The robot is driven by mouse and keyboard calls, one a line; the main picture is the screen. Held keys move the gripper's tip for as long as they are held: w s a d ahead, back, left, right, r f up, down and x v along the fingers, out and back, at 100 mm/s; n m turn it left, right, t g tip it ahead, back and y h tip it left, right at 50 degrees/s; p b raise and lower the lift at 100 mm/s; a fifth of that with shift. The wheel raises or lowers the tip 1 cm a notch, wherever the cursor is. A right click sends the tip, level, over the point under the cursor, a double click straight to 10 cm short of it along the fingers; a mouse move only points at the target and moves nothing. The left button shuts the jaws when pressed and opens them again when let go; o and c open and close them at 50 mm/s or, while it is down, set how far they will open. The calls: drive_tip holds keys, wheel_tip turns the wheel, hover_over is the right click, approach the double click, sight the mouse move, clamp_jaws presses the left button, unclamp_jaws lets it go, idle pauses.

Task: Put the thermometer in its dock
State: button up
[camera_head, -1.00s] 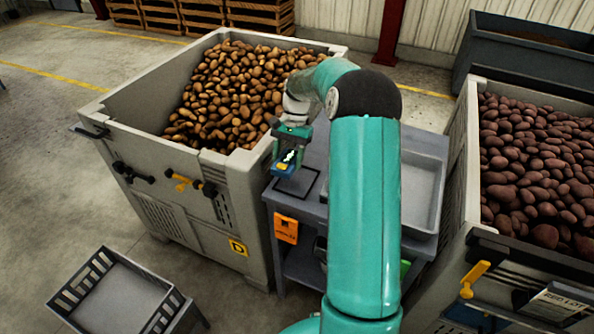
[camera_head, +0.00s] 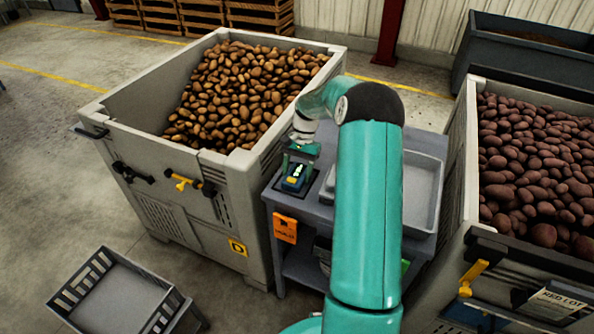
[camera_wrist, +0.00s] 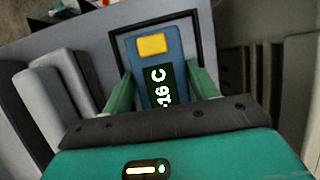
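The thermometer (camera_head: 295,178) is a small blue handheld unit with a yellow button and a dark display. In the wrist view the thermometer (camera_wrist: 158,70) reads about 16 C. My gripper (camera_head: 297,166) points down at it, and in the wrist view my gripper's green fingers (camera_wrist: 160,80) lie along its two sides, seemingly shut on it. A black square outline on the grey table, apparently the dock (camera_head: 316,184), surrounds the thermometer; in the wrist view the dock's outline (camera_wrist: 200,40) shows beyond its top and right side. I cannot tell whether the thermometer touches the surface.
A large bin of brown potatoes (camera_head: 218,165) stands close at the left of the table. A shallow grey tray (camera_head: 438,190) lies right of my arm. A bin of dark red potatoes (camera_head: 458,150) stands further right. An orange tag (camera_head: 285,228) hangs at the table's front.

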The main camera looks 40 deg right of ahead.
drive_tip(key=shift+o, duration=0.2)
drive_tip(key=shift+r, duration=0.1)
drive_tip(key=v, duration=1.1)
drive_tip(key=s+a+r+n+t+h, duration=0.1)
drive_tip(key=a+r+n+h, duration=0.15)
drive_tip(key=a+r, duration=0.65)
drive_tip(key=s+a+r+n+t+h, duration=0.2)
drive_tip(key=s+a+r+n, duration=0.1)
drive_tip(key=s+a+r, duration=0.55)
drive_tip(key=s+a+f+n+t, duration=0.1)
drive_tip(key=s+a+n+t, duration=0.1)
drive_tip(key=s+a, duration=0.4)
drive_tip(key=s+a+f+n+t, duration=0.1)
drive_tip(key=s+a+n+t, duration=0.2)
drive_tip(key=s+a, duration=0.3)
drive_tip(key=s+n, duration=0.1)
drive_tip(key=s, duration=0.4)
drive_tip(key=shift+s+a+f, duration=0.15)
drive_tip(key=shift+a+f, duration=0.05)
drive_tip(key=shift+f, duration=0.05)
drive_tip(key=shift+n+y, duration=0.25)
